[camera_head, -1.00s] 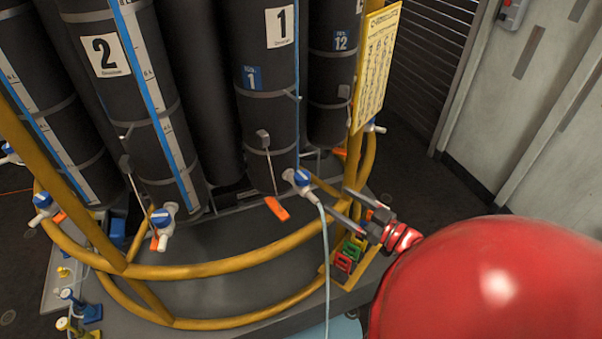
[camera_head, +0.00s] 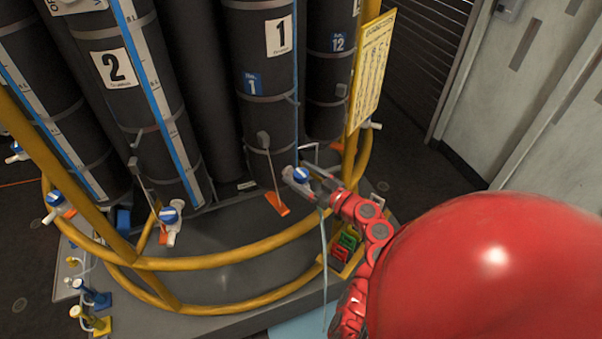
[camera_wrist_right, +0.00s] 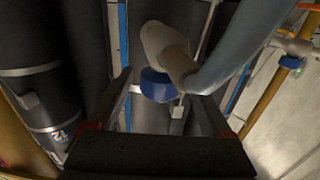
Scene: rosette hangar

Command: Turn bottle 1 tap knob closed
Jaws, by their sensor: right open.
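Bottle 1 (camera_head: 262,85) is a tall dark cylinder with a white "1" label in the head view. Its tap has a blue knob (camera_head: 301,174) on a white body near the bottle's lower right. My right gripper (camera_head: 312,180) is open at the tap. In the right wrist view the blue knob (camera_wrist_right: 157,85) lies between the two open fingers (camera_wrist_right: 165,95), near their tips. I cannot tell whether the fingers touch it. A pale hose hangs from the tap. My left gripper is not in view.
A yellow rail (camera_head: 235,257) curves in front of the bottles. Bottle 2 (camera_head: 120,75) stands to the left, with its own blue-knobbed tap (camera_head: 169,214). A yellow instruction sheet (camera_head: 371,70) hangs at the right. Coloured tags (camera_head: 346,243) sit below the rail.

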